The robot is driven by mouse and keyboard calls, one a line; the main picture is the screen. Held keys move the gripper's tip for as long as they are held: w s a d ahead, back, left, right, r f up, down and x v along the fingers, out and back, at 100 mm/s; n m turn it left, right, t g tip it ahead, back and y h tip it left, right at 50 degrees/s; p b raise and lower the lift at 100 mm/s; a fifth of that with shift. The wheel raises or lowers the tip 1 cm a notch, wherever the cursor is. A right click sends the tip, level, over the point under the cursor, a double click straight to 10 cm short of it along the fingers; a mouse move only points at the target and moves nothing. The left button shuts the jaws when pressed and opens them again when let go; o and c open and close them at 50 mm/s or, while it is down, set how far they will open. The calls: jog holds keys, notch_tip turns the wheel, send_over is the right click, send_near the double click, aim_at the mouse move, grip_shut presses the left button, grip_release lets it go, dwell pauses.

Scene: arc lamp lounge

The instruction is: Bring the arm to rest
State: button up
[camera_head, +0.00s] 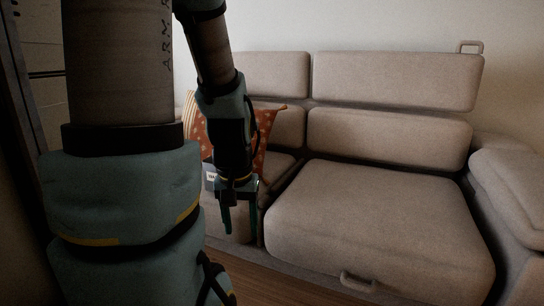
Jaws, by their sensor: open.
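My gripper (241,216) hangs in the middle left of the head view with its fingers pointing down. It is open and nothing shows between the fingers. It is in front of the left seat of a beige sofa (375,215), seen against it. I cannot tell how far it is from the sofa. My arm comes down from the top of the view, and its large near links cover much of the left side.
An orange patterned cushion (268,120) leans on the sofa's left part, partly hidden by my arm. A metal handle (358,282) sits on the seat's front. Wooden floor (260,285) shows below. A dark-framed unit (40,100) stands at the left edge.

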notch_tip(320, 180, up, 32)
jog(key=p, duration=2.9)
jog(key=shift+f+p, duration=0.2)
jog(key=shift+p, duration=0.2)
